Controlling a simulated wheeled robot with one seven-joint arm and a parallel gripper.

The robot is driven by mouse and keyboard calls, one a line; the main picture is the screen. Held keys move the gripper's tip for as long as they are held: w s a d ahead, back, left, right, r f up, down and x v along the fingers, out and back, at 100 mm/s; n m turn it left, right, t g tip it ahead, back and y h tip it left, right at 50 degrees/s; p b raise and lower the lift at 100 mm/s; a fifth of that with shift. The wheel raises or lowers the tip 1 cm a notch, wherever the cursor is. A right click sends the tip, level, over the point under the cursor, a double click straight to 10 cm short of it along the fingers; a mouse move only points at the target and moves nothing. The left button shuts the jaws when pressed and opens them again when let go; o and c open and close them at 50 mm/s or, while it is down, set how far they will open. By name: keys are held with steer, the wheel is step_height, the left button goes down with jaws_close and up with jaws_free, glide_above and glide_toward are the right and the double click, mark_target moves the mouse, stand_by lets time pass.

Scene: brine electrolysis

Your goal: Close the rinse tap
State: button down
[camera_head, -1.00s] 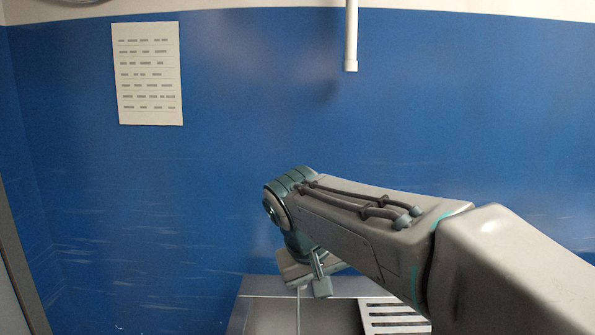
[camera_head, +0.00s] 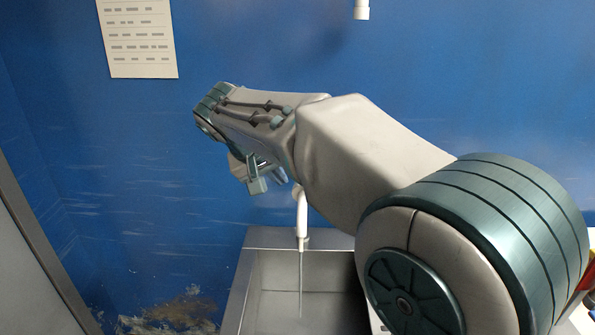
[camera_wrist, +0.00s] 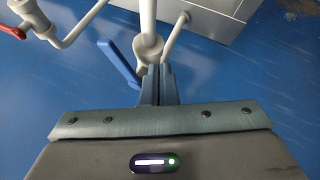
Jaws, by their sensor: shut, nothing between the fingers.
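A pale tap spout (camera_head: 301,215) stands over the sink, and a thin stream (camera_head: 300,275) runs down from it. In the wrist view a blue lever (camera_wrist: 118,64) sticks out from a pale pipe fitting (camera_wrist: 148,46), which I take to be the tap. My gripper (camera_wrist: 160,70) is shut and empty. In that picture its fingertips overlap the lower edge of the fitting, just right of the lever; I cannot tell whether they touch. In the head view my gripper (camera_head: 274,178) is above and left of the spout, partly hidden by my arm.
A metal sink (camera_head: 265,238) stands below, its right part hidden by my arm. A red handle (camera_wrist: 12,31) sits on another pale pipe at the wrist view's left. A blue wall (camera_head: 90,150) with a paper notice (camera_head: 139,40) is behind. A pale pipe end (camera_head: 361,10) hangs above.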

steer(key=shift+w+d+f+p, duration=0.15)
steer(key=shift+w+d, duration=0.15)
steer(key=shift+d, duration=0.35)
steer(key=shift+w+d+f+p, duration=0.1)
steer(key=shift+w+d+p, duration=0.15)
steer(key=shift+d, duration=0.45)
steer(key=shift+w+d+f+p, duration=0.1)
steer(key=shift+w+d, duration=0.2)
steer(key=shift+d, duration=0.35)
